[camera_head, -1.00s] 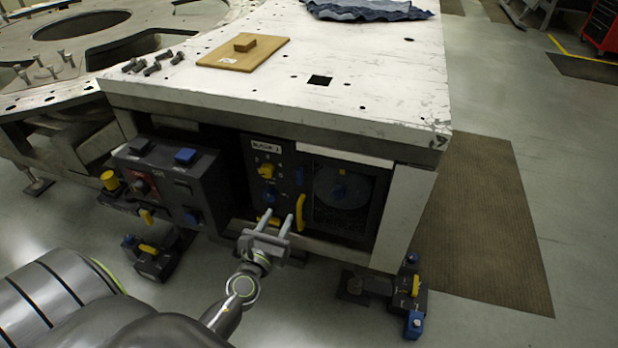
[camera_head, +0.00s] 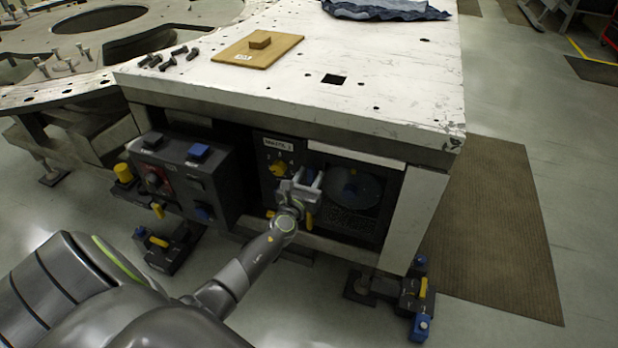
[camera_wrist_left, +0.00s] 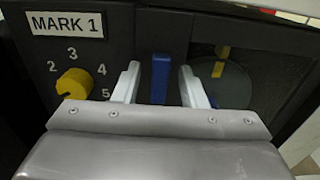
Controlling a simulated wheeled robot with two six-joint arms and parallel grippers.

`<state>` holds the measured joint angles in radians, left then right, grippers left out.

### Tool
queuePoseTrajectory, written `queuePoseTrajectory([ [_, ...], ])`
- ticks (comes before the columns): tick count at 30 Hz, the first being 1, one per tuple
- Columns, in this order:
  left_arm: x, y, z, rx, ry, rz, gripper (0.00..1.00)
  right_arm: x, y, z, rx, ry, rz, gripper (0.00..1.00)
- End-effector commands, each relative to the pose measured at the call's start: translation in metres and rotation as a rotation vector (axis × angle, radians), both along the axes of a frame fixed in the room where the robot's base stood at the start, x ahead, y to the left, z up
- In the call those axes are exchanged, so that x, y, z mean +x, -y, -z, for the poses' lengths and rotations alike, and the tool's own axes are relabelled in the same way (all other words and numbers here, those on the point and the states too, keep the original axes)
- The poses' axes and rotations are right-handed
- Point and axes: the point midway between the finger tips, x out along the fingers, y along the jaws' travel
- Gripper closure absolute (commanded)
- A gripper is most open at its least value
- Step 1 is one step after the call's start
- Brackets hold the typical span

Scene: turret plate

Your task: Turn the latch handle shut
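A blue upright bar (camera_wrist_left: 160,78), probably the latch handle, stands on the dark panel beside the round disc (camera_wrist_left: 232,85). In the head view its blue (camera_head: 310,175) shows only partly, behind my gripper. My left gripper (camera_head: 307,180) is at the panel, open, with its two pale fingers on either side of the bar. In the left wrist view a gap shows between the bar and each finger. A yellow curved handle (camera_head: 309,220) sits just below the gripper, partly covered. My right gripper is in neither view.
A yellow knob (camera_wrist_left: 74,83) with numbers sits left of the bar, under the MARK 1 label (camera_wrist_left: 66,23). A grey control box (camera_head: 180,178) juts out at the left. The white tabletop (camera_head: 390,95) overhangs the panel. Open floor lies to the right.

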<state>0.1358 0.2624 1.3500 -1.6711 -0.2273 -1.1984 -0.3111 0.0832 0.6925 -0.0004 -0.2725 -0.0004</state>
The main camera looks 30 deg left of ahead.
Motion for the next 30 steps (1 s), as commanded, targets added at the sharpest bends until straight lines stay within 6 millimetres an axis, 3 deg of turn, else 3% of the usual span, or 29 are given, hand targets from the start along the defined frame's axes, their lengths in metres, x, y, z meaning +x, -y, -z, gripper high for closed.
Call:
queuePoseTrajectory([
  [7,0.0007,-0.0003,0.0,0.0,0.0,0.0,0.62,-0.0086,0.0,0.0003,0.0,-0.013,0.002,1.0],
  [16,0.0004,-0.0002,0.0001,0.0,0.0,0.0,1.0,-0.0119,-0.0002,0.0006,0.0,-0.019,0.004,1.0],
  [30,0.0002,-0.0007,0.0016,-0.087,0.02,0.0,1.0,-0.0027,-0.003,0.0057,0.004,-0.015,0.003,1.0],
])
